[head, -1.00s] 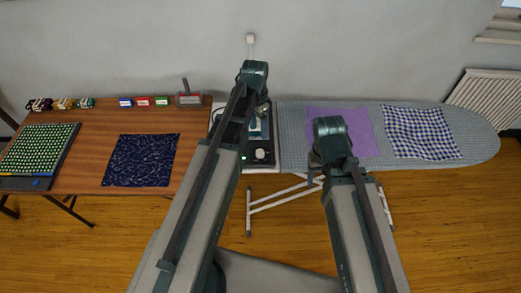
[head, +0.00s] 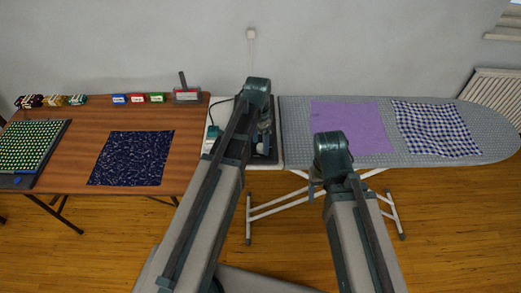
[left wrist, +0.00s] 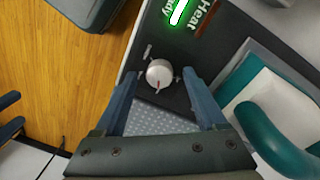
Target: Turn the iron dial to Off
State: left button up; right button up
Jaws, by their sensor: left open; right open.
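The pointer faces the picture's bottom, slightly left. My left gripper (left wrist: 160,80) is open, with a finger on either side of the dial; contact cannot be told. A green light (left wrist: 180,10) glows beside "Heat" and "Ready" lettering. A teal iron handle (left wrist: 268,135) is at right. In the head view my left arm hides the dial. My right gripper (head: 314,184) is partly hidden below its wrist, over the board's front edge.
The ironing board (head: 400,158) at right holds a purple cloth (head: 350,125) and a checked cloth (head: 437,128). The wooden table (head: 85,120) at left holds a dark blue cloth (head: 132,158), a dotted mat (head: 30,145) and small packs along the back.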

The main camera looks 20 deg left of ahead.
pick_arm(q)
jog(key=shift+f, duration=0.5)
pick_arm(e)
jog(key=shift+f, duration=0.45)
pick_arm(q)
jog(key=shift+r, duration=0.1)
grip_shut()
jog(key=shift+n, duration=0.3)
jog(key=n, duration=0.6)
jog(key=shift+s+d+n, duration=0.1)
jog(key=shift+s+n, duration=0.05)
jog(key=shift+n, duration=0.15)
jog(key=n, duration=0.6)
jog(key=shift+n+t, duration=0.3)
